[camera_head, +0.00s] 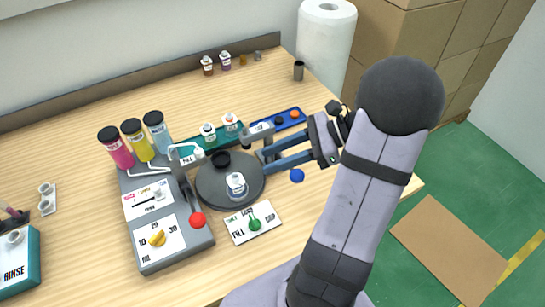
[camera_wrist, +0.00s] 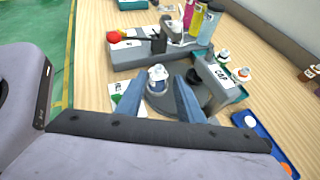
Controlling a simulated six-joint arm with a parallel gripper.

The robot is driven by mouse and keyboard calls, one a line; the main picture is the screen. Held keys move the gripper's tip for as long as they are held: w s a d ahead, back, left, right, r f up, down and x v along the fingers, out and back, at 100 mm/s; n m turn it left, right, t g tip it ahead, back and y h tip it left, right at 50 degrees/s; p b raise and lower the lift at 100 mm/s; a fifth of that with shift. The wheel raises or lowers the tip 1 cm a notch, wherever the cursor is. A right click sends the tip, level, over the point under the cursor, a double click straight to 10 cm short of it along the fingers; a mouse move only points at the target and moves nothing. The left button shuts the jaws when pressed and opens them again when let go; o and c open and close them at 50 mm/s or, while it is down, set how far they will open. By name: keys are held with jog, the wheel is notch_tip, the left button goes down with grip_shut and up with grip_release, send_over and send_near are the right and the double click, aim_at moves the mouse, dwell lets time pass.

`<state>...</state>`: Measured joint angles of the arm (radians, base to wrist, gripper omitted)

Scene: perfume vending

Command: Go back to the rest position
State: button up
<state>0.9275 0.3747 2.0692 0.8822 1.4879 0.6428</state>
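My gripper (camera_head: 264,162) is open, with its two blue fingers spread apart and nothing between them. It sits at the right edge of the round dark turntable (camera_head: 211,196), beside the grey capping unit (camera_head: 258,134). A clear bottle with a white top (camera_head: 236,186) stands on the turntable, apart from the fingers. In the wrist view the fingers (camera_wrist: 175,92) reach towards the turntable, and the bottle (camera_wrist: 158,76) shows beyond and between them.
The grey filling machine (camera_head: 166,216) with pink, yellow and blue cylinders and a red-knobbed lever stands left of the turntable. A card with a green knob (camera_head: 253,222) lies in front. A blue tray (camera_head: 278,119) is behind the gripper. A paper roll (camera_head: 326,45) stands at the back right.

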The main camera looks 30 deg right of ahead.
jog(key=s+a+f+n+g+h, duration=0.2)
jog(key=s+n, duration=0.1)
jog(key=n, duration=0.2)
jog(key=s+a+f+n+g+h+p, duration=0.1)
jog(key=s+a+f+n+g+h, duration=0.1)
jog(key=s+a+n+h, duration=0.1)
jog(key=s+a+f+n+g+h, duration=0.2)
jog(key=a+n, duration=0.1)
jog(key=n, duration=0.3)
jog(key=shift+s+a+f+n+g+h+p, duration=0.2)
jog(key=shift+s+a+n+g+h+p, duration=0.1)
jog(key=shift+s+g+p, duration=0.1)
jog(key=shift+s+f+n+h, duration=0.2)
jog(key=shift+n+h, duration=0.4)
jog(key=shift+n, duration=0.6)
jog(key=shift+n+t+h, duration=0.3)
jog(key=shift+n+h, duration=0.3)
jog(key=shift+n, duration=0.6)
jog(key=n, duration=0.1)
jog(key=n+h, duration=0.1)
jog(key=n+t, duration=0.1)
jog(key=n, duration=0.1)
jog(key=shift+w+a+f+p, duration=0.1)
jog(key=shift+w+p, duration=0.15)
jog(key=shift+p, duration=0.05)
jog(key=shift+o, duration=0.6)
